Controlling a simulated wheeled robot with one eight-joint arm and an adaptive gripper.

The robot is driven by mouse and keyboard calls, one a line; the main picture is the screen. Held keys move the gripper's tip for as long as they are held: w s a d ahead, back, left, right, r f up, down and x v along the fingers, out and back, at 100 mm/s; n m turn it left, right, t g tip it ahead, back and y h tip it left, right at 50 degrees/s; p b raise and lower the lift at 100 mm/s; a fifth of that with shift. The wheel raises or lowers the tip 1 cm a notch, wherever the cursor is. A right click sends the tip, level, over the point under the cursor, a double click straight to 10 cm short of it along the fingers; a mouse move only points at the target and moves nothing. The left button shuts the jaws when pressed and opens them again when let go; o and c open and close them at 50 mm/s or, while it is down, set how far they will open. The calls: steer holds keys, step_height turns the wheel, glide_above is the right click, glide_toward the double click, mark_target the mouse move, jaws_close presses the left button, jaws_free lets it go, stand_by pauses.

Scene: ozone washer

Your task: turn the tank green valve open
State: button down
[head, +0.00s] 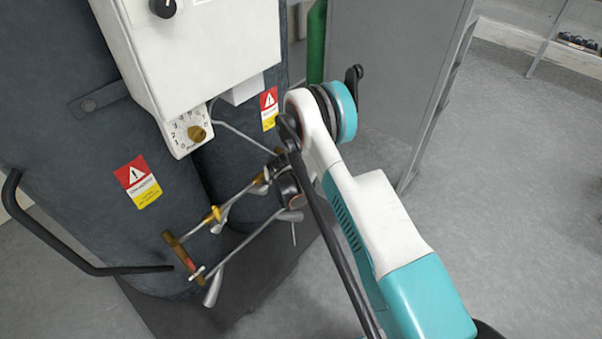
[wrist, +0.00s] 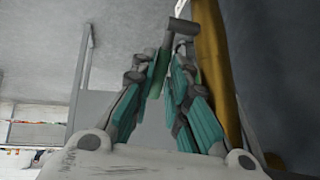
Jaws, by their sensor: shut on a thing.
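My gripper (wrist: 180,62) shows in the wrist view with its teal-padded fingers drawn together at the top. It is shut on a grey, T-shaped valve handle (wrist: 184,27) at the fingertips, beside a thick brass-coloured pipe (wrist: 213,50). A darker green strip lies between the fingers; I cannot tell if it is part of the valve or a pad. In the head view my arm reaches down to the pipework (head: 246,190) in front of the tanks, and my fingers are mostly hidden. Which grey lever there is the green valve is not clear.
Dark tanks (head: 60,95) with warning labels stand at the left, below a white control box (head: 205,50). A black bent bar (head: 75,262) crosses the lower left. A grey cabinet (head: 385,70) and a green cylinder (head: 316,40) stand behind. The floor at the right is clear.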

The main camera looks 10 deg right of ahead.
steer(key=c, duration=1.6)
jaws_free()
steer(key=shift+o, duration=0.2)
steer(key=shift+a+r, duration=0.1)
steer(key=v, duration=0.7)
steer(key=shift+s+r, duration=0.3)
